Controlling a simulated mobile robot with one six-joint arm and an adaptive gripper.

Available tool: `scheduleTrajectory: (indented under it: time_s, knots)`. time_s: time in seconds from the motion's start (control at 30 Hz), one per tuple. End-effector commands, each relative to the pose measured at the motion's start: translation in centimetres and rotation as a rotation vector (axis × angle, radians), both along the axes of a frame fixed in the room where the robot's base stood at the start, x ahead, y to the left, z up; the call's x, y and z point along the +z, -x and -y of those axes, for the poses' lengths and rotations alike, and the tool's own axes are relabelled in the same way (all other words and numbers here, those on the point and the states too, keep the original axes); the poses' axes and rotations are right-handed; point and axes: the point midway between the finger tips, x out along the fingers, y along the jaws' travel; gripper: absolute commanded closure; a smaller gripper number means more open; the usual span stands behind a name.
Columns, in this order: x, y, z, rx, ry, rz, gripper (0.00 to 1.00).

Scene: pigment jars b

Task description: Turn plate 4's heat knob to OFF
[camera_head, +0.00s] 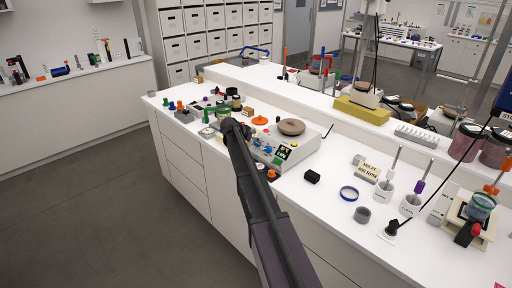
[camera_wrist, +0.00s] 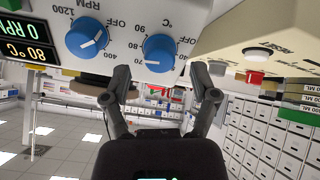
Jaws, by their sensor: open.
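In the wrist view, which is upside down, a white panel carries two round blue knobs. The knob with the °C scale (camera_wrist: 160,53) has an OFF mark, and its white pointer is turned away from OFF. The RPM knob (camera_wrist: 86,38) is beside it. A display (camera_wrist: 25,52) reads 0 RPM and 80 °C. My gripper (camera_wrist: 160,72) is open, its fingers either side of the °C knob in the picture; contact cannot be told. In the head view, the hotplate's brown top (camera_head: 291,127) stands right of my arm, which hides part of its front. I cannot read a plate number.
A cream-coloured box-like body (camera_wrist: 255,35) with a red button (camera_wrist: 254,77) is close on the right in the wrist view. In the head view, jars and coloured knobs crowd the bench left of the hotplate.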

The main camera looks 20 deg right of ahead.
Motion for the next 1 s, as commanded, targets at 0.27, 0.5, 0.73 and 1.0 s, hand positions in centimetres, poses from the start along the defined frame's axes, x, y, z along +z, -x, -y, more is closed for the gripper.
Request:
scheduleTrajectory:
  time_s: [0.27,0.5,0.73,1.0]
  knots:
    - [-1.5,-0.5,1.4,-0.001,0.0,0.0,0.24]
    - [-1.6,-0.6,1.6,0.0,0.0,0.0,0.24]
    - [-1.6,-0.6,1.6,0.0,0.0,0.0,0.36]
    - [-1.6,-0.6,1.5,0.001,0.0,-0.001,1.0]
